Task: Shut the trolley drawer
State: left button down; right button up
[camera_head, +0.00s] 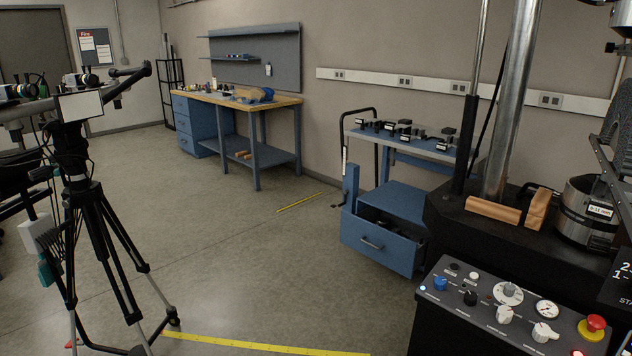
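The blue trolley (397,198) stands right of the middle, by the back wall, with a dark push handle at its left end. Its drawer (376,246) is pulled out toward the front left. The drawer front has a metal handle (371,244), and dark items show inside. Several black fixtures (405,129) with white labels stand on the trolley's grey top. Neither of my grippers shows in this view.
A black testing machine (470,220) with a metal column stands at the right, partly in front of the trolley. Its control panel (500,310) is at lower right. A camera tripod (90,215) stands at left. Open floor (250,260) lies between, with yellow tape (265,346) at the front.

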aim_at(359, 231)
jog(key=i+z, duration=0.15)
jog(key=i, duration=0.4)
jog(key=i+j+z, duration=0.2)
jog(key=i, duration=0.35)
jog(key=i+j+z, duration=0.15)
jog(key=i, duration=0.4)
jog(key=i+j+z, duration=0.7)
jog(key=i, duration=0.15)
jog(key=i+j+z, duration=0.35)
jog(key=j, duration=0.15)
